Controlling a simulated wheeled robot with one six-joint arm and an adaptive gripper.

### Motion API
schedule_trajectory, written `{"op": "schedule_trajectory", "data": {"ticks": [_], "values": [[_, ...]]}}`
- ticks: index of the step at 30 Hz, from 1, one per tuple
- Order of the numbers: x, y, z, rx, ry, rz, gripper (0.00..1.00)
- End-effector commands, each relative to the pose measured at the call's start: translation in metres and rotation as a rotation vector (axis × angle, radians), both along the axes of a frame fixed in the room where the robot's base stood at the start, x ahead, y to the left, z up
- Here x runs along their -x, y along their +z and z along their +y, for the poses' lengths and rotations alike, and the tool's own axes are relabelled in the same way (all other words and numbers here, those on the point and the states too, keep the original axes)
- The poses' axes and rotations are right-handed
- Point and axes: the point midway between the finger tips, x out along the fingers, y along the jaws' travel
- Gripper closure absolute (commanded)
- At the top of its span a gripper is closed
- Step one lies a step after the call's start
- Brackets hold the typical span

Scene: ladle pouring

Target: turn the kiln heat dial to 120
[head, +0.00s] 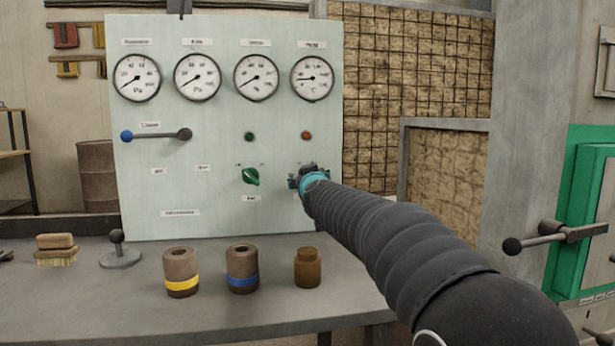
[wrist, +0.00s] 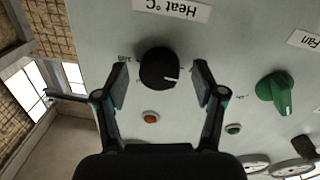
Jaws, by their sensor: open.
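My gripper (wrist: 160,82) is open, with one finger on each side of the dial. Small gaps show between the fingers and the knob; I cannot tell how far the tips are from the panel. In the head view my gripper (head: 307,180) is at the panel's lower right and hides the dial. The °C gauge (head: 312,78) sits at the panel's upper right.
A green fan knob (head: 251,176) is left of my gripper, with green (head: 249,137) and red (head: 306,136) lamps above. A lever (head: 157,135) is further left.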

Motion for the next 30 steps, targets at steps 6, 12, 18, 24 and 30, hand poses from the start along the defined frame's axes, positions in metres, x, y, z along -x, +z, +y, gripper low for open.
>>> {"op": "schedule_trajectory", "data": {"ticks": [6, 12, 18, 24, 30], "values": [[-0.0042, 0.0001, 0.0007, 0.000, 0.000, 0.000, 0.31], [-0.0040, -0.0001, 0.0007, 0.000, 0.000, 0.000, 0.41], [-0.0039, -0.0001, 0.0008, 0.000, 0.000, 0.000, 0.91], [-0.0039, 0.0002, 0.0011, -0.005, 0.001, 0.001, 0.91], [-0.0039, 0.0010, 0.0014, -0.055, 0.001, 0.017, 0.91]]}}
